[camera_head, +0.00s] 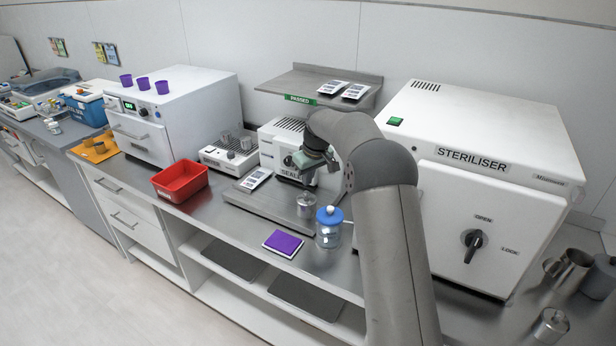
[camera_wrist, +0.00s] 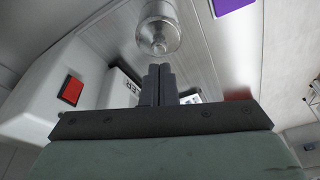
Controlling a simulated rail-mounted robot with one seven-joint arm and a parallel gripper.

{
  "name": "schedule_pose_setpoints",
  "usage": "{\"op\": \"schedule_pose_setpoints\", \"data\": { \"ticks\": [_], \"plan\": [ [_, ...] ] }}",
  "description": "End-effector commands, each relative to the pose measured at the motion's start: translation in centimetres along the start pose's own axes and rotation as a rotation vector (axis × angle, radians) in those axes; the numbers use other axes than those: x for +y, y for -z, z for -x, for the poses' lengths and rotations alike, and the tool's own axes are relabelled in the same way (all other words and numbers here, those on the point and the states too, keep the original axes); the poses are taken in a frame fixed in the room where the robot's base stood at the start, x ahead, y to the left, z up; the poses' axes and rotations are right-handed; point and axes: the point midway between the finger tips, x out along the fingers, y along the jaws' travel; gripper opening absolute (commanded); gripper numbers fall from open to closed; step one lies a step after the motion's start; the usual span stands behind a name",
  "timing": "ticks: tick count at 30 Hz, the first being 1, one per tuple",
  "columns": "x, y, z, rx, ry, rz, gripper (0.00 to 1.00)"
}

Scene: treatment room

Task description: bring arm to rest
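My arm reaches over the steel worktop in the head view, with my gripper (camera_head: 309,181) low in front of the sealer (camera_head: 286,150). In the wrist view the two dark fingers of my gripper (camera_wrist: 159,70) lie side by side, shut, with nothing visible between them. A small metal canister with a knobbed lid (camera_head: 306,206) stands just below the gripper. It also shows just beyond the fingertips in the wrist view (camera_wrist: 158,30). The fingers look apart from it, but the exact gap is hard to tell.
A glass jar with a blue lid (camera_head: 329,228) and a purple pad (camera_head: 283,243) lie in front. The steriliser (camera_head: 480,190) stands right of my arm. A red tray (camera_head: 180,181) is at the left. A shelf with packets (camera_head: 320,82) hangs behind. Metal cups (camera_head: 569,271) stand far right.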

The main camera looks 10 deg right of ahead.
Motion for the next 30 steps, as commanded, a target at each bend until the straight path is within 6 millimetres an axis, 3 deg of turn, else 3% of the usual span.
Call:
{"op": "schedule_pose_setpoints", "data": {
  "ticks": [30],
  "plan": [
    [0.0, -0.8, -3.0, 0.0, 0.0, 0.0, 0.0]
  ]
}}
